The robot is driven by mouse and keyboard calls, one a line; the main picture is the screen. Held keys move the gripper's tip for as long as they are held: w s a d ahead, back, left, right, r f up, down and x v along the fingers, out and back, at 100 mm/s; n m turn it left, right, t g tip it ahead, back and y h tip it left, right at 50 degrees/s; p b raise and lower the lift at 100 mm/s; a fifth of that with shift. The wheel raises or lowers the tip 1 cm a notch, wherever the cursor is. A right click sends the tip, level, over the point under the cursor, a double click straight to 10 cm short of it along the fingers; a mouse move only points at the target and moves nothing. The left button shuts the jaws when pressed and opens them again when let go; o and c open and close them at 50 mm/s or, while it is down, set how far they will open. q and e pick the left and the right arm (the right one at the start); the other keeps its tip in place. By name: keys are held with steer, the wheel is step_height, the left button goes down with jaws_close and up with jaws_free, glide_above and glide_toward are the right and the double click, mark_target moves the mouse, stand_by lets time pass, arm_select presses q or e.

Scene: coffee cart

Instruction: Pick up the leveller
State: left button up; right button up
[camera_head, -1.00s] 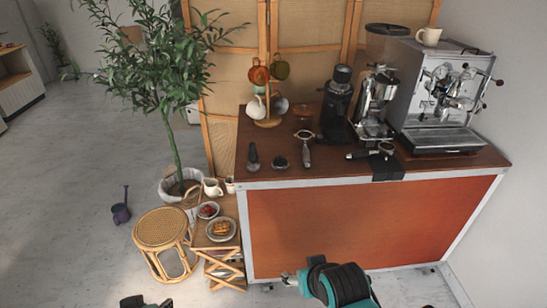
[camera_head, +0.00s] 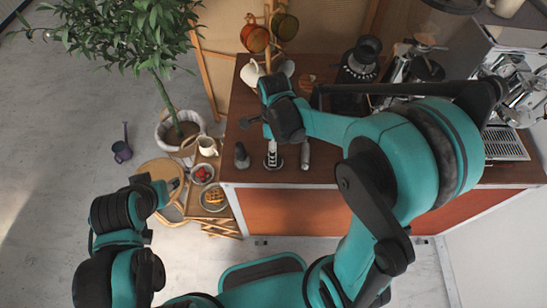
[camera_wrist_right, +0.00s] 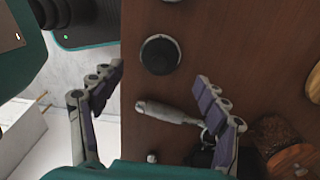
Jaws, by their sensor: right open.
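The leveller (camera_wrist_right: 160,54) is a round black puck on the brown cart top in the right wrist view. My right gripper (camera_wrist_right: 160,76) is open and empty above the cart. Its fingers are spread to either side of the leveller's line, with the leveller slightly toward the picture's top. In the head view, my right gripper (camera_head: 264,138) reaches over the front of the cart and largely hides the leveller. My left gripper (camera_head: 170,187) is at lower left, above the stool, away from the cart; its jaw opening is unclear.
A portafilter (camera_wrist_right: 165,112) lies close beside the leveller, near my right finger. The dark tamper (camera_head: 241,157) stands on its other side. The mug tree and grinder (camera_head: 358,62) are behind. A plant, stool and plates (camera_head: 213,198) stand left of the cart (camera_head: 285,212).

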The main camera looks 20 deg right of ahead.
step_height(320, 180, down, 6)
steer(key=shift+w+a+f+b, duration=0.1)
steer(key=shift+b, duration=0.95)
steer(key=c, duration=1.4)
